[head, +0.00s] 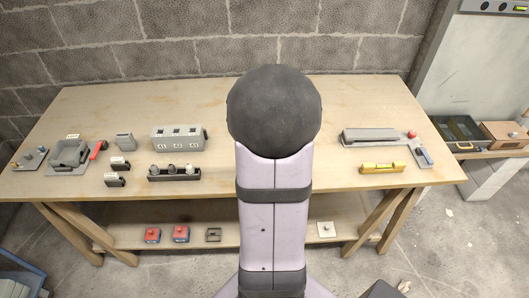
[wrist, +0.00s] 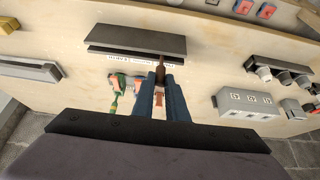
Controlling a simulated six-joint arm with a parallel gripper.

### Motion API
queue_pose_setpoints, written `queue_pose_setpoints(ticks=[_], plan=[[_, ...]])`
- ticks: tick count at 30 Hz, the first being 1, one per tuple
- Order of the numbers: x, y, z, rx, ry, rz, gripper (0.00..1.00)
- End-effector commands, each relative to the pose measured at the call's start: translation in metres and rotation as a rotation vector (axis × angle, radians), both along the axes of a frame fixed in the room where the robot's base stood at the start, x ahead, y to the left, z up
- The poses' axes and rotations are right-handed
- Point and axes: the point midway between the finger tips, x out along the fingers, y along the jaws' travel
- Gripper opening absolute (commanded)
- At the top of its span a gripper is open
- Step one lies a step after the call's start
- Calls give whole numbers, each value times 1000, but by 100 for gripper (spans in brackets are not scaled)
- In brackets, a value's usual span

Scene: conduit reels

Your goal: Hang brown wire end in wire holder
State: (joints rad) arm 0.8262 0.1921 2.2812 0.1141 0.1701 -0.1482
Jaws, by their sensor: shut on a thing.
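In the wrist view, my gripper (wrist: 159,84) has its blue fingers shut on the brown wire end (wrist: 161,68). The brown end sticks out past the fingertips toward a long grey bar (wrist: 135,40), which looks like the wire holder. The brown end overlaps the bar's near edge in the picture; I cannot tell whether they touch. A pale label strip runs along that edge, partly covered by the fingers. A green wire (wrist: 115,104) and an orange-and-teal piece lie just left of the fingers. In the head view, my arm hides the gripper, the wire and this bar.
A grey long device (head: 372,137) and a yellow level (head: 382,168) lie to the right. Bare tabletop lies between these and my arm.

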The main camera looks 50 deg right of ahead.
Motion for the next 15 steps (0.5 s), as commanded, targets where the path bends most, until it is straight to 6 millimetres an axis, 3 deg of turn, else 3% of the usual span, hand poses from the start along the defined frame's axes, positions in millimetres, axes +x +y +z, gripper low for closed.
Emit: queue_pose_setpoints(ticks=[15], plan=[[0, 0, -13, 0, 0, 0, 0]])
